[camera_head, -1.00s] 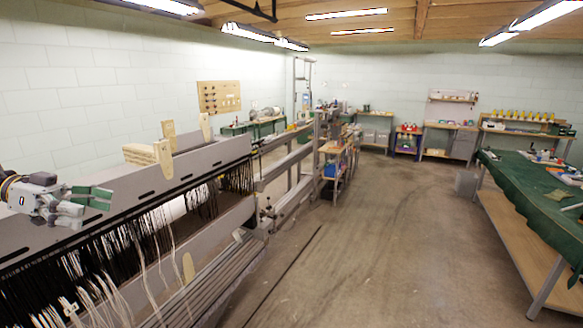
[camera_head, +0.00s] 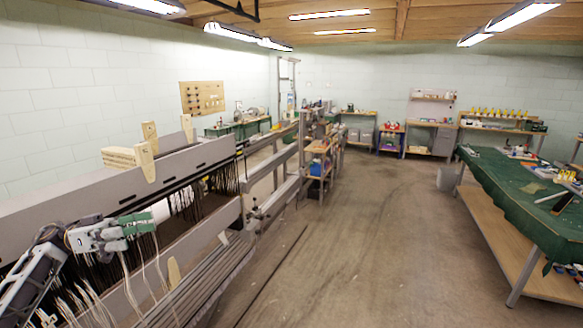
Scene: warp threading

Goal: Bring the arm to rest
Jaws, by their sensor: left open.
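My left arm (camera_head: 35,275) comes in from the lower left over the loom. My left gripper (camera_head: 138,225), grey with green finger pads, is open in front of the loom's long grey beam (camera_head: 95,200). It appears empty, though the gap between its fingers is hard to see. White warp threads (camera_head: 130,283) hang just below and beside it; I cannot tell whether any touch it. Dark heddles or threads (camera_head: 222,180) hang further along the beam. My right gripper is not in view.
Wooden pieces (camera_head: 147,160) stand on the loom's top. A green-covered table (camera_head: 510,195) with tools is on the right. The concrete floor (camera_head: 370,240) between loom and table is clear. Shelves and benches (camera_head: 430,140) line the back wall.

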